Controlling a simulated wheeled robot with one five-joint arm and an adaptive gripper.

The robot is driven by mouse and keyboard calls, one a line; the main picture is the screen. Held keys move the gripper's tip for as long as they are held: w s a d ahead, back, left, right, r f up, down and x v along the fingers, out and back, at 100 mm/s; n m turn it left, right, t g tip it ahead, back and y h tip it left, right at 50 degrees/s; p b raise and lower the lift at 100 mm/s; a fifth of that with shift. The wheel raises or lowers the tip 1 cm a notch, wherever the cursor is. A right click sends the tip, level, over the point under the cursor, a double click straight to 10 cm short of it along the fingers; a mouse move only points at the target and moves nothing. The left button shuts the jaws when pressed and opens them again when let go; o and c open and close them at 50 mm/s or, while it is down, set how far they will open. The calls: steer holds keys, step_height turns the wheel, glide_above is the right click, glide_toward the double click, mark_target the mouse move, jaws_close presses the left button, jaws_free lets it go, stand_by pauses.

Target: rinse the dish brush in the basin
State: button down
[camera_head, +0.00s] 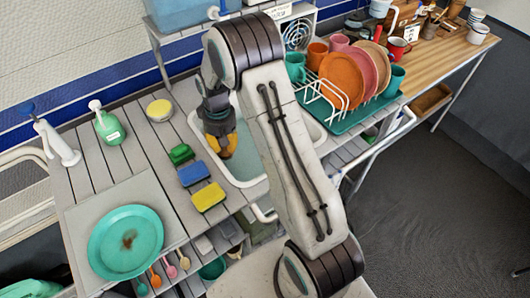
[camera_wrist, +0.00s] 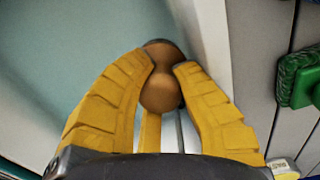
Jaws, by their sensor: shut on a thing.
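The dish brush (camera_wrist: 160,88) shows in the wrist view as a rounded brown wooden end between the yellow fingers of my gripper (camera_wrist: 168,72). My gripper is shut on it. In the head view my gripper (camera_head: 221,143) points down inside the white-rimmed basin (camera_head: 253,182), near its left side. The basin also fills the left of the wrist view (camera_wrist: 60,50), with blue-green water or floor. The rest of the brush is hidden by my fingers, so I cannot tell whether its bristles touch the water.
Green (camera_head: 181,154), blue (camera_head: 193,174) and yellow (camera_head: 208,196) sponges lie left of the basin. A teal plate (camera_head: 125,241) with a brown stain is at front left. A soap bottle (camera_head: 107,126) stands behind. A dish rack (camera_head: 325,98) with plates and mugs stands right.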

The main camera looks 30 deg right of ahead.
steer(key=shift+s+a+f, duration=0.15)
steer(key=shift+s, duration=0.15)
steer(key=shift+w+r+p, duration=0.15)
steer(key=shift+r+p, duration=0.45)
steer(key=shift+r, duration=0.1)
steer(key=shift+a+r+p, duration=0.15)
steer(key=shift+r+p, duration=0.7)
steer(key=shift+r, duration=0.6)
steer(key=shift+w+r+p, duration=0.1)
steer(key=shift+r+p, duration=1.1)
steer(key=shift+r, duration=0.5)
steer(key=shift+d+r+p, duration=0.2)
steer(key=shift+r+p, duration=0.85)
steer(key=shift+r, duration=0.6)
step_height(320, 180, up, 4)
steer(key=p, duration=0.2)
steer(key=shift+p, duration=0.35)
